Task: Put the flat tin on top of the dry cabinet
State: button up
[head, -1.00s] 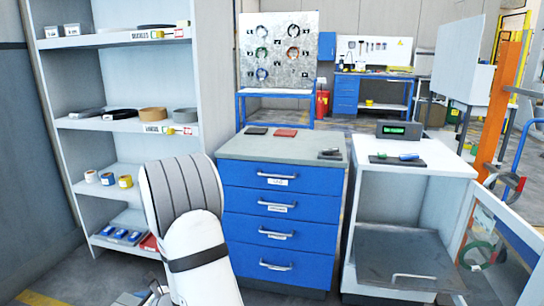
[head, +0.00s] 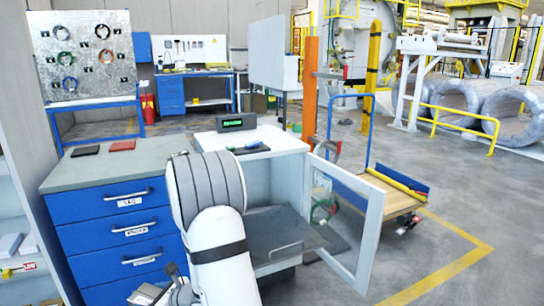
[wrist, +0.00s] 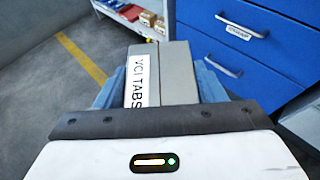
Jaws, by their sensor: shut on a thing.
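My gripper (wrist: 160,88) is shut on a flat grey tin (wrist: 180,75) with a white "VCI TABS" label in the wrist view. Its blue fingers press on both sides. In the head view my arm hangs low, and the tin shows partly at the bottom edge (head: 146,295). The white dry cabinet (head: 282,138) stands beyond my arm, right of the blue drawer unit. Its glass door (head: 350,210) is swung open to the right. A display box (head: 236,122) stands at the back of its top, and a dark mat with small tools (head: 250,148) lies there.
The blue drawer unit (head: 135,230) has black and red flat items on its grey top. A shelf edge (head: 25,170) is at the left. The open door juts into the floor space. Free floor (head: 430,230) lies to the right, beyond a cart (head: 385,190).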

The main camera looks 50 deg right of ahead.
aim_at(250, 138)
jog(key=z, duration=0.55)
jog(key=i, duration=0.2)
jog(key=z, duration=1)
